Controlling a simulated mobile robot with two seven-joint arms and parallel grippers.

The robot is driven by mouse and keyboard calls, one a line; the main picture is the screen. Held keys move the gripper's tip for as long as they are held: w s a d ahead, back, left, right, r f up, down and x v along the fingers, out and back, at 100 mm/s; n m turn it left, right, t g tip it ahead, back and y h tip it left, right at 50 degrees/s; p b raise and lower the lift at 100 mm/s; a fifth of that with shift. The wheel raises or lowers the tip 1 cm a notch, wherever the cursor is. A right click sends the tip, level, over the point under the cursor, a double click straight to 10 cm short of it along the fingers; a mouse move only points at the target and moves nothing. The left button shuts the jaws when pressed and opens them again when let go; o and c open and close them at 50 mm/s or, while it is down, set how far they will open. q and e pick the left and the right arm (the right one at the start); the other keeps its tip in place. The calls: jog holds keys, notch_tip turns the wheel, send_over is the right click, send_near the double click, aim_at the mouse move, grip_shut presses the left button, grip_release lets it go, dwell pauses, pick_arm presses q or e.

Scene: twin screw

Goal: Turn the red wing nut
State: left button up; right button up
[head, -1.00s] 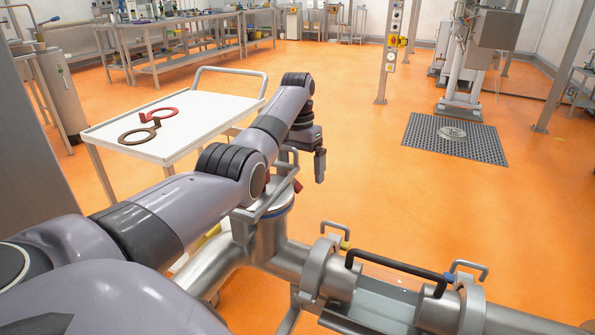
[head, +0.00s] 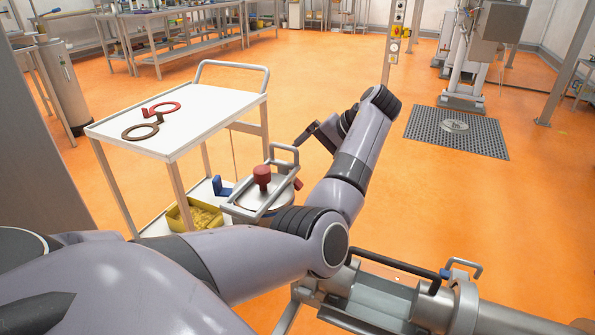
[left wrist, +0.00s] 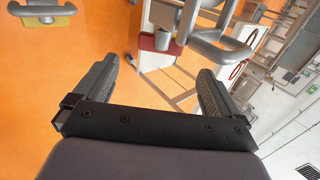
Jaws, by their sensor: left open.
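The red wing nut (head: 262,179) stands upright on a round metal lid under a grey handle frame, left of my left forearm in the head view. A smaller red piece shows at the lid's right edge. My left gripper (head: 318,139) is beyond and to the right of the wing nut, apart from it, partly hidden by my wrist. In the left wrist view my left gripper (left wrist: 157,72) is open with nothing between its fingers. A red part (left wrist: 148,42) shows there beyond the fingers; I cannot tell if it is the wing nut. My right gripper is not seen.
A white trolley (head: 215,110) holds red and brown ring tools (head: 142,131). A yellow bin (head: 196,216) is on its lower shelf. A steel pipe section with a black handle (head: 395,265) lies at the lower right. The orange floor beyond is open.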

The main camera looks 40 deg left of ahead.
aim_at(297, 178)
pick_arm(q)
jog(key=x, duration=0.7)
jog(key=shift+r, duration=0.15)
jog(key=c, duration=1.1)
